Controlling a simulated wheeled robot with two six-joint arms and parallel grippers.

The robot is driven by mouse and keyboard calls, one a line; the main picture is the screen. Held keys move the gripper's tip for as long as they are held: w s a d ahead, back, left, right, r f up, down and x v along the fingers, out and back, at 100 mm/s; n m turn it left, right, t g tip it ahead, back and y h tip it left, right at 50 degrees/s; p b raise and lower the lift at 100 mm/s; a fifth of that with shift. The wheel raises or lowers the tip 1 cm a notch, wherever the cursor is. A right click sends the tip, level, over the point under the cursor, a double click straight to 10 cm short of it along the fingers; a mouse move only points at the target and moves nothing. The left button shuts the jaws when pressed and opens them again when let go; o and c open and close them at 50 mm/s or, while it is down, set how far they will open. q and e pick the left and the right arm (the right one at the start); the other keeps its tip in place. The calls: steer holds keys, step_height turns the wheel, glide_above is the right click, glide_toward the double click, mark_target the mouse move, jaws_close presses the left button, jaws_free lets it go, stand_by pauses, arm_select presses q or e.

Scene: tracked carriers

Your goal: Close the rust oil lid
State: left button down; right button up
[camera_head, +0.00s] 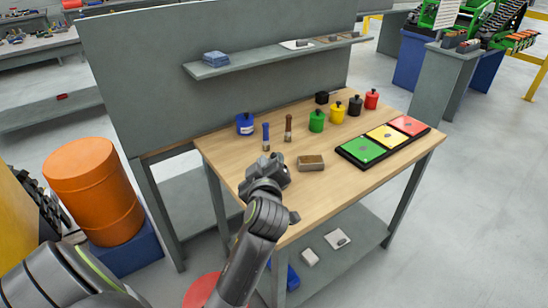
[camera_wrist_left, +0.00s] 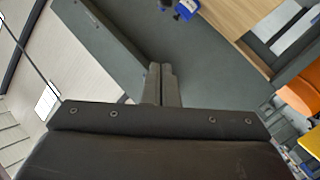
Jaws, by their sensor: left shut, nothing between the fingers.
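A blue can (camera_head: 245,124) with a white label stands at the back left of the wooden workbench (camera_head: 225,148); no label is legible, so I cannot tell for sure that it is the rust oil. Whether its lid is open or shut is too small to tell. The blue can (camera_wrist_left: 187,9) also shows at the top edge of the left wrist view, partly cut off. My left gripper (camera_head: 273,166) is over the front left of the bench, apart from the can. Its fingers (camera_wrist_left: 161,84) are shut and empty. My right gripper is not in view.
Two brushes (camera_head: 288,127) stand right of the can, then green (camera_head: 317,121), yellow (camera_head: 337,113), black and red pots. A brown block (camera_head: 311,163) lies near my left gripper. A black tray (camera_head: 350,155) with coloured panels lies at right. A grey back panel (camera_head: 160,75) rises behind.

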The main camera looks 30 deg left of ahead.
arm_select(q)
steer(key=shift+w+a+f+p, duration=0.3)
steer(key=shift+w+a+f, duration=0.4)
steer(key=shift+w, duration=0.7)
steer(key=shift+w+a+f+p, duration=0.4)
steer(key=shift+w+f, duration=0.45)
steer(key=shift+w, duration=0.55)
steer(key=shift+w+a+f+p, duration=0.25)
steer(key=shift+w+a+f, duration=0.45)
steer(key=shift+w, duration=0.7)
steer(key=shift+d+f, duration=0.1)
steer(key=shift+d, duration=0.05)
